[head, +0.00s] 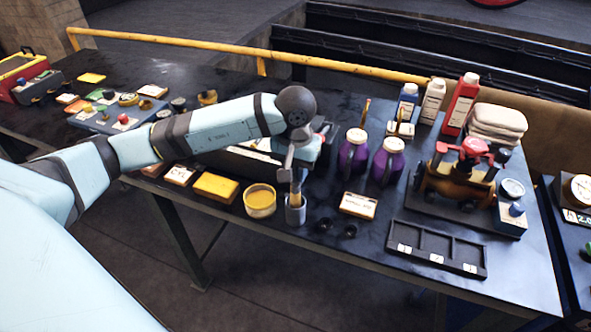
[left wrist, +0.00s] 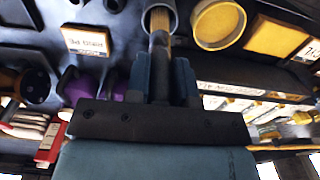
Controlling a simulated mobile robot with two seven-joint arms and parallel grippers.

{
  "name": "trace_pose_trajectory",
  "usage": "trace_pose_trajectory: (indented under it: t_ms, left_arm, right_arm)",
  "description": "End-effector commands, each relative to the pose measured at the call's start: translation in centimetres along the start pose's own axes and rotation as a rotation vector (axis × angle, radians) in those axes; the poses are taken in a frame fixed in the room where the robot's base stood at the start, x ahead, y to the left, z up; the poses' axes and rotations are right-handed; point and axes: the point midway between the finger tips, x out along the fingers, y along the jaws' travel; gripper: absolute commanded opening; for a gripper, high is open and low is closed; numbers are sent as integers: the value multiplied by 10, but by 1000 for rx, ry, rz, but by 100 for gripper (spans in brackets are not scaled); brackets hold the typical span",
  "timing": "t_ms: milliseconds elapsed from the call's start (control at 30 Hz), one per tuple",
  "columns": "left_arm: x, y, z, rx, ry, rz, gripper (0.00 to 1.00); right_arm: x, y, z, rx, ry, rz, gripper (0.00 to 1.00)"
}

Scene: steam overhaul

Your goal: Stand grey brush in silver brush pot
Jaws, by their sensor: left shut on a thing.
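The silver brush pot (head: 295,214) stands upright near the front edge of the table, and its rim shows at the top of the left wrist view (left wrist: 172,8). My left gripper (head: 294,172) points down above the pot and is shut on the grey brush (left wrist: 159,60). The brush is grey where my fingers hold it, with a tan lower part (head: 295,197) reaching into the pot's mouth. The brush looks close to upright. Whether its tip touches the pot's bottom is hidden. My right gripper is not in view.
A yellow-filled bowl (head: 260,201) stands just left of the pot. Right of it are two small dark round parts and a labelled card (head: 358,205). Purple bottles (head: 353,153) stand behind, and a black divided tray (head: 437,250) lies further right.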

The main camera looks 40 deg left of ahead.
Motion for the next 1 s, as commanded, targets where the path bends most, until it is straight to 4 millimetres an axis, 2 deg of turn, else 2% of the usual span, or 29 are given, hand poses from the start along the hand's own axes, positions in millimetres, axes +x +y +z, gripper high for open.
trace_pose_trajectory:
  t_ms: [367, 400, 500, 833, 1000]
  left_arm:
    - [3, 0, 0, -1, 1, 0, 0]
    - [3, 0, 0, -1, 1, 0, 32]
    - [3, 0, 0, -1, 0, 0, 52]
    - [0, 0, 0, -1, 1, 0, 52]
    - [-23, 0, -1, -1, 5, 1, 52]
  right_arm:
    - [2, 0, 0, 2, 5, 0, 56]
    - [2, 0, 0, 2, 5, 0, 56]
    - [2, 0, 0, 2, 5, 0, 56]
    - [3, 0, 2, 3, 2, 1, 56]
    - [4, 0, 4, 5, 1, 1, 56]
